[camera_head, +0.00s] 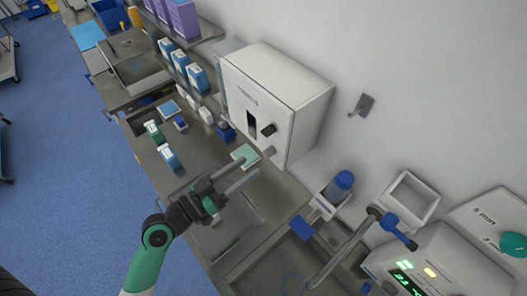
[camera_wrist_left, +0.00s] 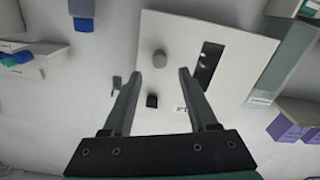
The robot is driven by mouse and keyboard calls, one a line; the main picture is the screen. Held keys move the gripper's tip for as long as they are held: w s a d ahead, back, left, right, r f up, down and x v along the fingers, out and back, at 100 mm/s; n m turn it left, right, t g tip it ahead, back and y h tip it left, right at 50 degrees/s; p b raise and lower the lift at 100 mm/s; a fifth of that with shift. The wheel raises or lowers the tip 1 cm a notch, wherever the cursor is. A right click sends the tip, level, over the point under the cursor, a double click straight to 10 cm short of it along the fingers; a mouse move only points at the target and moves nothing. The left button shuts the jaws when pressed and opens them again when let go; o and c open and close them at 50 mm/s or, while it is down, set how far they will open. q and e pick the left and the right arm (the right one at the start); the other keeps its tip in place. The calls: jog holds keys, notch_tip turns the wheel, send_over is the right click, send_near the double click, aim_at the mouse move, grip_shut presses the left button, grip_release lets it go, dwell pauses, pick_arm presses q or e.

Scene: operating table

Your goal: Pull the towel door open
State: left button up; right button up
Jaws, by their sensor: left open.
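The white towel dispenser (camera_head: 280,85) is a box on the wall, lettered on its front. Its front door (camera_head: 245,95) looks shut and has a dark slot, which also shows in the left wrist view (camera_wrist_left: 209,65). My left gripper (camera_head: 250,166) is open and empty, below the dispenser. In the wrist view its fingertips (camera_wrist_left: 162,75) point toward the panel, with the grey knob between them in the picture. Contact is not visible.
A blue-capped bottle (camera_head: 340,186) stands in a wall holder to the right. A lit device (camera_head: 435,265) stands at the lower right.

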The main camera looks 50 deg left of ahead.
aim_at(265, 155)
pick_arm(q)
jog(key=w+p, duration=0.1)
jog(key=w, duration=0.5)
jog(key=shift+w+d, duration=0.1)
jog(key=shift+w, duration=0.25)
grip_shut()
dwell(1.0)
